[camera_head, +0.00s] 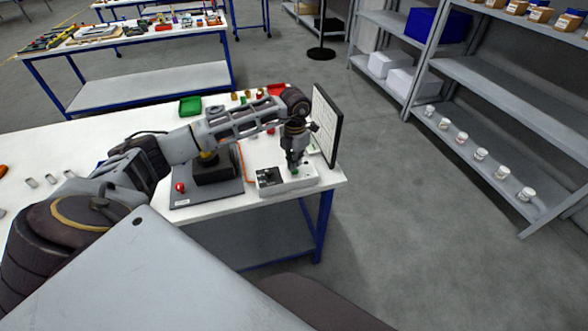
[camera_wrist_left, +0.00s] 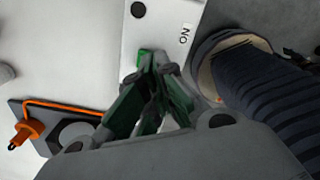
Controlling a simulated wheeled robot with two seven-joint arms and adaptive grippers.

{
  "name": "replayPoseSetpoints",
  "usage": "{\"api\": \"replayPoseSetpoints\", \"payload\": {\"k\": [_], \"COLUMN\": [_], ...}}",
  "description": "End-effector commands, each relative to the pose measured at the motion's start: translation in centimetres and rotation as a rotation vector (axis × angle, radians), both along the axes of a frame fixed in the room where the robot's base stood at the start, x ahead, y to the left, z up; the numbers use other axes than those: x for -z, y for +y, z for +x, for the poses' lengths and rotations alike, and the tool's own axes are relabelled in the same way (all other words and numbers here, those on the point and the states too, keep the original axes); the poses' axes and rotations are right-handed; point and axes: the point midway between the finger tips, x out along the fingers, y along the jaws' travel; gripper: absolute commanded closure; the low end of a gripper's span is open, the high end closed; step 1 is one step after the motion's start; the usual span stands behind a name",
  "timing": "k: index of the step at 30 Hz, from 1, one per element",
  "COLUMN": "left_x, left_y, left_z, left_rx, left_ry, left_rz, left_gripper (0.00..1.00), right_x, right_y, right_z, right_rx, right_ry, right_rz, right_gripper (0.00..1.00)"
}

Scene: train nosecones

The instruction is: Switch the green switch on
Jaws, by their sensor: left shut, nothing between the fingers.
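In the head view a light grey switch box (camera_head: 299,184) sits near the right front corner of the white table. My left gripper (camera_head: 294,168) points down at the box top, with its fingers together and nothing held. In the left wrist view the closed fingertips (camera_wrist_left: 156,62) are right beside the green switch (camera_wrist_left: 144,55), which shows partly behind them. I cannot tell whether they touch it. The box face (camera_wrist_left: 165,30) bears the printed word ON and a round black spot. The switch position is hard to tell. My right gripper is not in view.
A dark plate with a red knob (camera_head: 181,187) is left of the box. An upright panel (camera_head: 327,125) stands behind it at the table edge. A green bin (camera_head: 190,107) is farther back. Shelves (camera_head: 520,110) stand at the right beyond open floor.

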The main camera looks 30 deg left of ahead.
Motion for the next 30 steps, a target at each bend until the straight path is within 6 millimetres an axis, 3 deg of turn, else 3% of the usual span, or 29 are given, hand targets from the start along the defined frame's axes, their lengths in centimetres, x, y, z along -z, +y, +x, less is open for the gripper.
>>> {"api": "replayPoseSetpoints", "payload": {"k": [30], "left_x": [1.00], "left_y": [0.00], "left_z": [-0.01], "left_rx": [0.000], "left_ry": [0.001], "left_rz": [0.000], "left_gripper": [1.00], "right_x": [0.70], "right_y": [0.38], "right_z": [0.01], "right_rx": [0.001], "right_ry": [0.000], "right_rz": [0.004], "right_gripper": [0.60]}}
